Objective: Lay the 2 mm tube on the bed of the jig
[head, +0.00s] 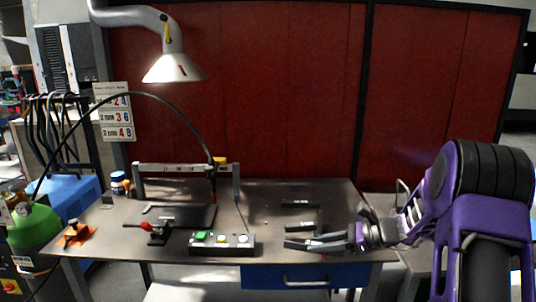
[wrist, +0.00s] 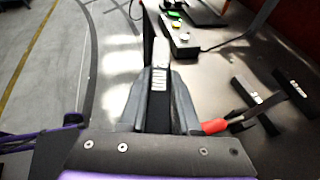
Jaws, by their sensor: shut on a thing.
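My gripper (head: 312,243) is low over the right front of the bench in the head view. In the wrist view my gripper (wrist: 161,78) is shut on a dark square tube (wrist: 161,52) with white lettering, which I take for the 2 mm tube; the lettering is hard to read. The tube points forward between the fingers. The jig (head: 186,168) stands at the bench's left, apart from the gripper, with a dark bed (head: 190,215) below its crossbar. A red-handled clamp (head: 157,229) is at the bed's front edge.
A button box (head: 222,244) stands between jig and gripper; it also shows in the wrist view (wrist: 180,38). Dark labelled bars (head: 300,226) (wrist: 256,104) lie behind the gripper. A lamp (head: 174,68) hangs above. A black cable arches to the jig.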

